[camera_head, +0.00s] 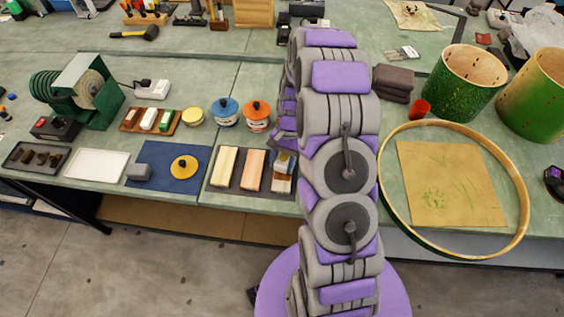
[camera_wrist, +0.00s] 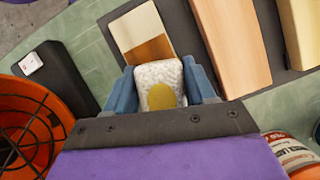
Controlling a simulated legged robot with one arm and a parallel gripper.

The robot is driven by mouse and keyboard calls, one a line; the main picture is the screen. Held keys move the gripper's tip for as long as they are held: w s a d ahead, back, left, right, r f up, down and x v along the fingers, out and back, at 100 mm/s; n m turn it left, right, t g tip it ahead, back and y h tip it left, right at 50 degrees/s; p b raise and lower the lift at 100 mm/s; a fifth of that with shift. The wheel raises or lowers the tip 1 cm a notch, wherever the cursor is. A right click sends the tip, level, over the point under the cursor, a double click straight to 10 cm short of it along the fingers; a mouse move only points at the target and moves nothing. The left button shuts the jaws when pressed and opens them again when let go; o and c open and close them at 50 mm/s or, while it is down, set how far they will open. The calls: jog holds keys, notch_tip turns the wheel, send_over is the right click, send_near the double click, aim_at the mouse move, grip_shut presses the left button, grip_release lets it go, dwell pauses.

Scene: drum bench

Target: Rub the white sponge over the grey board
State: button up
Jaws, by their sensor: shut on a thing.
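My gripper (camera_wrist: 167,85) is shut on a white sponge (camera_wrist: 158,73) with a yellow patch, between its blue fingers. In the head view, my gripper (camera_head: 286,150) is at the right end of a dark grey board (camera_head: 239,172), partly hidden by my arm. The board also shows in the wrist view (camera_wrist: 183,32). It carries a cream strip (camera_head: 223,168), an orange-tan strip (camera_head: 253,170) and a part-cream, part-brown strip (camera_wrist: 140,30). The sponge is over or against the brown end of this last strip; I cannot tell whether it touches.
Tins with blue (camera_head: 226,107) and orange (camera_head: 257,109) lids stand behind the board. A blue mat (camera_head: 155,182) with a yellow disc lies to its left. A wooden hoop (camera_head: 523,215) and green drum shells (camera_head: 463,83) are on the right. The bench's front edge is close.

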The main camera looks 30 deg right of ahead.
aim_at(279, 182)
jog(key=shift+s+a, duration=0.4)
jog(key=shift+s, duration=0.2)
jog(key=shift+s+a, duration=0.35)
jog(key=shift+s, duration=0.2)
jog(key=shift+w+p, duration=0.1)
jog(key=shift+p, duration=0.25)
jog(key=shift+w+d, duration=0.15)
jog(key=shift+s+a+p, duration=0.2)
jog(key=shift+s+a, duration=0.4)
jog(key=shift+s, duration=0.3)
jog(key=shift+s+a+p, duration=0.2)
jog(key=shift+s+a, duration=0.35)
jog(key=shift+s, duration=0.3)
jog(key=shift+w, duration=0.1)
jog(key=shift+w+d+p, duration=0.35)
jog(key=shift+w+d, duration=0.4)
jog(key=shift+w, duration=0.3)
